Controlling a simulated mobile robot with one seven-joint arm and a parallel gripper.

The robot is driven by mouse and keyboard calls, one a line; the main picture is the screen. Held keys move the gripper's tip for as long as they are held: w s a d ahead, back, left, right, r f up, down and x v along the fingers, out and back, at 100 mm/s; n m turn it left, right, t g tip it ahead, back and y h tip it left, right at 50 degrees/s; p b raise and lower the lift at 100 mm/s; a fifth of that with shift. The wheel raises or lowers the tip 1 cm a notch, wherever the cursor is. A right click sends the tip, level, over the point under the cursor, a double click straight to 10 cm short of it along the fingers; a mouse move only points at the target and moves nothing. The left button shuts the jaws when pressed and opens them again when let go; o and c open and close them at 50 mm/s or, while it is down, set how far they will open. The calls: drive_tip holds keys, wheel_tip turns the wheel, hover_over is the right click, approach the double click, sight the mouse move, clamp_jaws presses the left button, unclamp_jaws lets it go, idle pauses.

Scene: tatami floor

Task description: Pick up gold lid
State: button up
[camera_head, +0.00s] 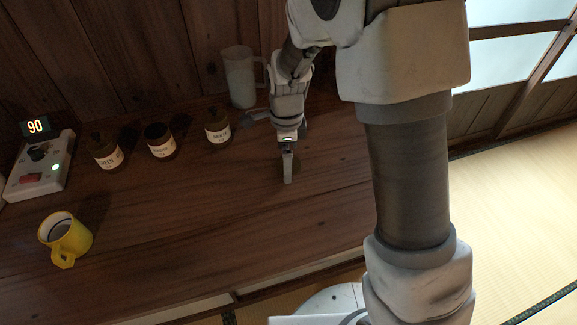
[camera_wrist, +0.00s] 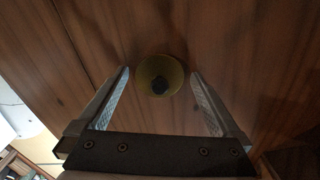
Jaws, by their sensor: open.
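The gold lid (camera_wrist: 173,66) is a round, dull gold disc with a dark knob in its middle, lying on the wooden counter in the wrist view. My gripper (camera_wrist: 161,78) is open above it, with one finger to the left and one to the right of the lid. No contact between fingers and lid shows. In the head view my gripper (camera_head: 288,180) points down over the counter, and the lid is not visible there.
On the counter (camera_head: 180,230) stand a yellow mug (camera_head: 66,240), three dark labelled jars (camera_head: 160,141), a translucent pitcher (camera_head: 240,78) near the wall, and a white device (camera_head: 38,170) with a display reading 90. The counter's front middle is clear.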

drive_tip(key=c, duration=1.2)
drive_tip(key=shift+r, duration=0.15)
drive_tip(key=shift+c, duration=0.2)
